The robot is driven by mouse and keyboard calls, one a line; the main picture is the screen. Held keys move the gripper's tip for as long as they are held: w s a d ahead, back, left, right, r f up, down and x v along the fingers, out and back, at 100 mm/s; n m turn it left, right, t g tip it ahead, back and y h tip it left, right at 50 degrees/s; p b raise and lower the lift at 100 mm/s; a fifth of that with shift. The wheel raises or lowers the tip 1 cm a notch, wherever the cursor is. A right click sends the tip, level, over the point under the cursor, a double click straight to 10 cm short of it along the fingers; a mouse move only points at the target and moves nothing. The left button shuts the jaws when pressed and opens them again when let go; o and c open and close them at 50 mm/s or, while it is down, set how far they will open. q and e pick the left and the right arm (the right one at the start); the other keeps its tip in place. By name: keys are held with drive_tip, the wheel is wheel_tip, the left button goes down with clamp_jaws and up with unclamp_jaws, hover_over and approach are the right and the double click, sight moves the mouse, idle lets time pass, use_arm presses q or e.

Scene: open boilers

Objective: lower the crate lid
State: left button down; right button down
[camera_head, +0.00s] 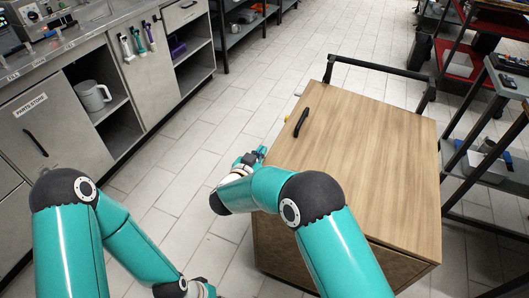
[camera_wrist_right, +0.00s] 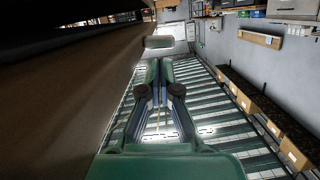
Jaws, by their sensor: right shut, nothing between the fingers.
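The wooden crate (camera_head: 283,245) stands at the centre right in the head view, with its pale wood lid (camera_head: 365,165) over the top. The lid carries a black bar handle (camera_head: 301,122) near its left edge. I cannot tell whether the lid lies flush. My right gripper (camera_head: 250,158) is just left of the lid's left edge, apart from the handle. In the right wrist view its fingers (camera_wrist_right: 160,98) are shut and empty, beside a dark brown panel (camera_wrist_right: 65,95). My left gripper (camera_head: 206,287) is low at the bottom edge, mostly cut off; its fingers are hidden.
A black push bar (camera_head: 378,66) rises behind the crate. A workbench with cabinets (camera_head: 50,125) runs along the left, with a grey jug (camera_head: 93,96) on a shelf. Shelving with parts (camera_head: 485,160) stands close on the right. Tiled floor (camera_head: 185,150) lies clear between bench and crate.

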wheel_tip(320, 180, up, 10)
idle(0.6)
idle(0.8)
